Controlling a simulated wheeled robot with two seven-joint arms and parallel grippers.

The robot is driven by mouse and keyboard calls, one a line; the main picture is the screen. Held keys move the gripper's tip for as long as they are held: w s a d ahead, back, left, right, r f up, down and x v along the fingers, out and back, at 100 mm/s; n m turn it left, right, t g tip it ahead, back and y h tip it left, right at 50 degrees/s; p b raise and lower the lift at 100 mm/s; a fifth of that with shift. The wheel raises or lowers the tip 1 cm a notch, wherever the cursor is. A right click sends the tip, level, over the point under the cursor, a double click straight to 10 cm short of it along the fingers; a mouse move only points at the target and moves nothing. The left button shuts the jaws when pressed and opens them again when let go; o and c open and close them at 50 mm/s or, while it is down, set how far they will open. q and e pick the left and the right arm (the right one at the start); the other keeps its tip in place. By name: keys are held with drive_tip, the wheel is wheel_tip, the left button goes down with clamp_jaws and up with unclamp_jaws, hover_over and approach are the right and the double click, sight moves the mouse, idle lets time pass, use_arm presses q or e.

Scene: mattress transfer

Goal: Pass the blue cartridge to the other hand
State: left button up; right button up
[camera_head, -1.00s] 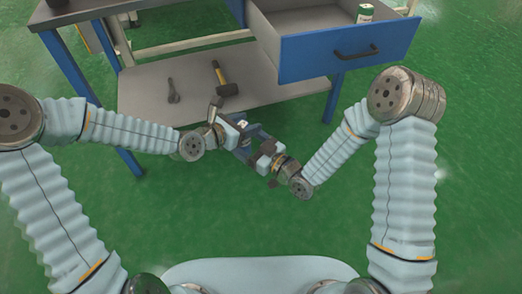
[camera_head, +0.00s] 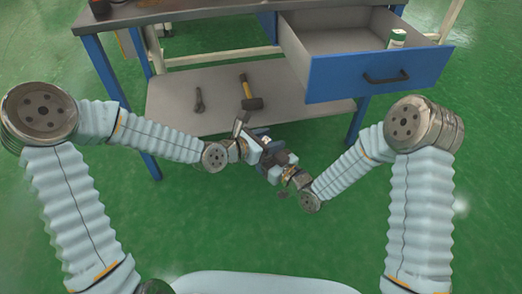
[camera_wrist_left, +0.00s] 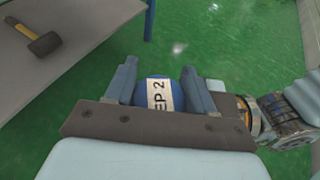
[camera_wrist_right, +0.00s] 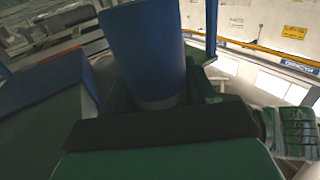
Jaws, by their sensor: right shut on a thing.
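The blue cartridge (camera_head: 267,145) is between my two grippers in the middle of the head view, mostly hidden by them. In the left wrist view its blue end with a white label (camera_wrist_left: 159,96) reading "EP 2" sits between the fingers of my left gripper (camera_wrist_left: 160,88). These fingers stand apart on either side of it; firm contact does not show. My left gripper (camera_head: 254,148) meets the cartridge from the left. My right gripper (camera_head: 279,164) is shut on it from the lower right. The cartridge (camera_wrist_right: 147,50) rises large between its fingers in the right wrist view.
A workbench with blue legs stands ahead; its lower shelf (camera_head: 180,112) bears a hammer (camera_head: 250,94) and a wrench (camera_head: 199,98). An open blue drawer (camera_head: 365,72) holds a green and white can (camera_head: 397,38). The green floor below the arms is clear.

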use_arm(q)
drive_tip(key=o, duration=0.4)
drive_tip(key=shift+o, duration=0.4)
drive_tip(key=shift+s+d, duration=0.1)
